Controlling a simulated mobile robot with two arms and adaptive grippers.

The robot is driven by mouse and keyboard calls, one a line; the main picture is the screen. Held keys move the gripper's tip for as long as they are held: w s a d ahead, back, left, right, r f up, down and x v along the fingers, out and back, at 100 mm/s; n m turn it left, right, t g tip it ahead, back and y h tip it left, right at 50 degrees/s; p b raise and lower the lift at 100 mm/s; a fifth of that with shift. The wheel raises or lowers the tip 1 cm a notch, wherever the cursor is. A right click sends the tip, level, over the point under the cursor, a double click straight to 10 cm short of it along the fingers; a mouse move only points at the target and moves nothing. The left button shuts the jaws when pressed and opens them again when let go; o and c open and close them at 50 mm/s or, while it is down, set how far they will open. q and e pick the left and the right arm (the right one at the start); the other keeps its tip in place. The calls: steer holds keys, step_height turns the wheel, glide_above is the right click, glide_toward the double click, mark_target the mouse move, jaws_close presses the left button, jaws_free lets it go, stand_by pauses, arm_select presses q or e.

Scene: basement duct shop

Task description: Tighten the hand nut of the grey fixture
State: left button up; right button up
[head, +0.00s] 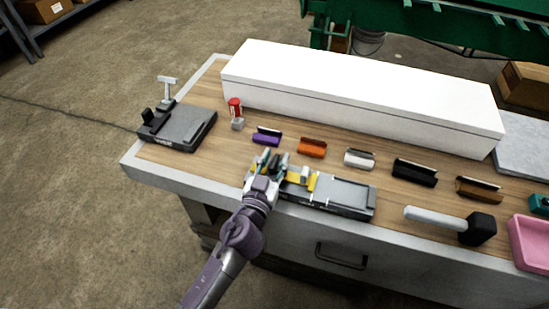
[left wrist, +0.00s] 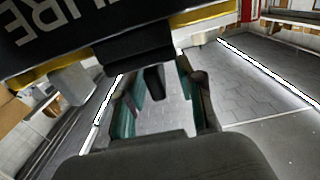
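A grey fixture (head: 345,195) with a flat bed and a yellow clamp part (head: 311,181) lies near the bench's front edge. My left gripper (head: 270,160) is at this fixture's left end, its fingers pointing away from me. In the left wrist view its teal-padded fingers (left wrist: 158,95) stand apart. A small black piece (left wrist: 154,82) shows between them, with a visible gap to either side. It may be the hand nut, but I cannot tell for sure. A dark, yellow-edged plate with the letters "URE" (left wrist: 45,30) fills the top left there. My right gripper is out of view.
Another dark grey fixture (head: 185,125) with an upright T-shaped post (head: 167,88) is at the bench's left end. A red-topped can (head: 235,106), several coloured clips and a long white box (head: 360,95) lie behind. A mallet (head: 450,222) and pink tray (head: 530,242) are right.

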arm_select(q)
steer(key=shift+c, duration=0.3)
jaws_close()
